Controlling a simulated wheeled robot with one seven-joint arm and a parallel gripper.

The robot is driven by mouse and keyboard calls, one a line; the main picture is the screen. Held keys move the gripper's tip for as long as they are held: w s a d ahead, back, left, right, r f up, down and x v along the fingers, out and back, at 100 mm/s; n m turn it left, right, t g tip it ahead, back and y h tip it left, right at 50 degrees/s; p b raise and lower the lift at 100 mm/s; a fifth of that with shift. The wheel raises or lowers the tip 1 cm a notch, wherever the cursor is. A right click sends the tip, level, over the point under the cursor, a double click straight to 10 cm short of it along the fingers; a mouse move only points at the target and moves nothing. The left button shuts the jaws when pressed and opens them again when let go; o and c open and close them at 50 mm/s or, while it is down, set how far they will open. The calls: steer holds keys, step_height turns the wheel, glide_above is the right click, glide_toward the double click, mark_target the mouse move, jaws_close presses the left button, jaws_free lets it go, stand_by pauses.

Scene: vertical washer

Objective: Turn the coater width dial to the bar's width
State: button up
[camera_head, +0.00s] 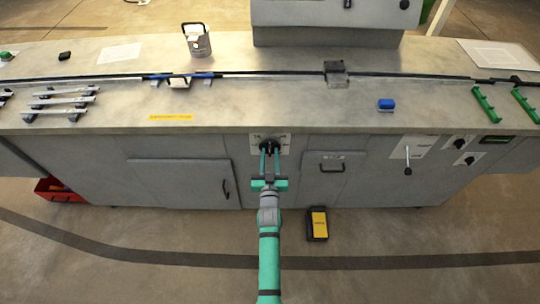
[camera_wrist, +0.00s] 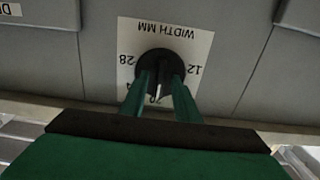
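The width dial (camera_wrist: 156,70) is a round black knob on a white plate marked "WIDTH MM", upside down in the wrist view. Numbers 28, 12 and 20 are readable around it; another is partly covered. A white pointer line on the knob points down in that view, toward the 20. In the head view the dial plate (camera_head: 284,141) is on the cabinet's front. My gripper (camera_head: 270,150) has its two green fingers on either side of the knob, seemingly touching it. Several pale bars (camera_head: 62,101) lie at the worktop's left; I cannot tell which bar is meant.
A long dark rail (camera_head: 270,73) runs along the worktop, with a grey block (camera_head: 336,74) on it. A lever (camera_head: 408,160) and two knobs (camera_head: 460,143) are on the front at right. A black-yellow box (camera_head: 318,224) stands on the floor beside my arm.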

steer(key=s, duration=1)
steer(key=shift+s, duration=0.4)
stand_by(0.4)
steer(key=s+g, duration=0.1)
steer(key=s, duration=2)
steer(key=s+r, duration=0.5)
steer(key=s, duration=0.3)
steer(key=s+r+g, duration=0.1)
steer(key=s+r, duration=0.4)
steer(key=s, duration=0.3)
steer(key=shift+s+g, duration=0.2)
steer(key=shift+g, duration=0.1)
